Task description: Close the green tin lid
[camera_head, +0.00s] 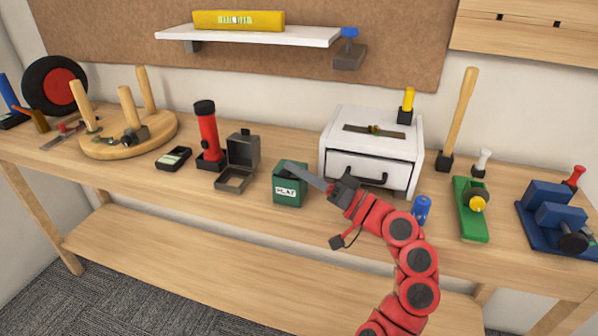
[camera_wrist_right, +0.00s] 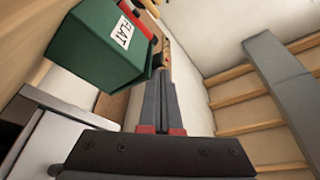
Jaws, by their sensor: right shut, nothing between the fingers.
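The green tin (camera_head: 289,190) stands on the workbench left of the white drawer box, with a white label on its front. In the right wrist view the green tin (camera_wrist_right: 85,50) is at the upper left, its label reading "FLAT". My right gripper (camera_head: 292,166) reaches in from the right, its long grey fingers shut and empty, crossing the tin's top edge. In the wrist view its fingertips (camera_wrist_right: 162,74) lie beside the tin; I cannot tell whether they touch it. The fingers partly cover the top, and the lid's position is unclear. My left gripper is not in view.
A white drawer box (camera_head: 372,145) stands right behind my gripper. An open dark box (camera_head: 240,160) and a red flashlight (camera_head: 208,135) stand left of the tin. A blue can (camera_head: 421,209) is right of my arm. The bench front (camera_head: 215,205) is clear.

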